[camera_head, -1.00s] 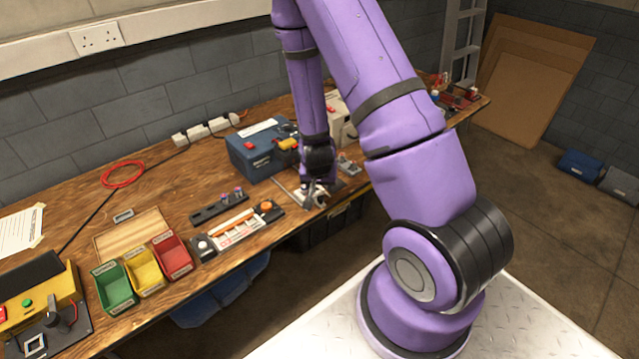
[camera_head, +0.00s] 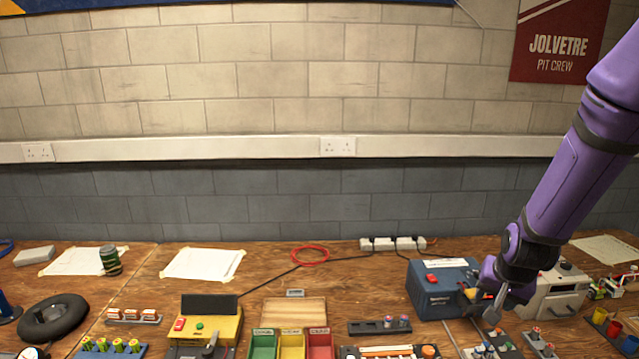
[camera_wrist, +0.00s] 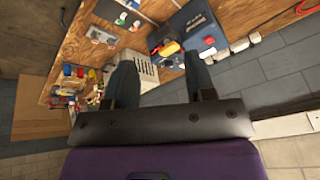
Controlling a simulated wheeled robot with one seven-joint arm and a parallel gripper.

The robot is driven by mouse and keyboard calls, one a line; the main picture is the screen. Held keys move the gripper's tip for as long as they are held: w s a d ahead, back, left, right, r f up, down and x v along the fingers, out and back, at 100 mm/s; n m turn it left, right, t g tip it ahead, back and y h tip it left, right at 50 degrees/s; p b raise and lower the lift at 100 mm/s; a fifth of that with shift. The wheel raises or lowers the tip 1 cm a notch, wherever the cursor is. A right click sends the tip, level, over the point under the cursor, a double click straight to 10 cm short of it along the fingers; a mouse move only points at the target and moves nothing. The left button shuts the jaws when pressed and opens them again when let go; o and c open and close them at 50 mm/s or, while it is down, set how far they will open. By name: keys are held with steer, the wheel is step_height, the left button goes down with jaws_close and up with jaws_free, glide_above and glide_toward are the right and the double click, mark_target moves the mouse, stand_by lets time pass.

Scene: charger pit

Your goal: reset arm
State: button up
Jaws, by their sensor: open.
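My gripper (camera_head: 489,305) is at the right of the head view, at the end of my purple arm, in front of the blue box. It is open. In the wrist view its two dark fingers (camera_wrist: 160,82) stand apart with nothing held between them. Between and beyond them show the beige box (camera_wrist: 143,70) and the blue box (camera_wrist: 192,25), seen sideways.
The wooden workbench (camera_head: 270,262) carries a blue box (camera_head: 424,295), a beige box (camera_head: 562,302), green, yellow and red bins (camera_head: 291,346), a yellow control box (camera_head: 210,325), a black ring (camera_head: 53,316) and a white power strip (camera_head: 392,244). A block wall stands behind.

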steer(key=s+a+r+n+y, duration=0.15)
steer(key=s+r, duration=0.25)
steer(key=r, duration=0.4)
steer(key=s+a+r+n, duration=0.2)
steer(key=s+a+r, duration=0.15)
steer(key=r, duration=0.55)
steer(key=s+a+r+n, duration=0.1)
steer(key=s+r, duration=0.3)
steer(key=s, duration=0.3)
steer(key=s+r+n, duration=0.1)
steer(key=s+r, duration=0.3)
steer(key=s, duration=0.4)
steer(key=shift+a+r+n+t, duration=0.2)
steer(key=shift+a+n+t, duration=0.15)
steer(key=shift+t, duration=0.05)
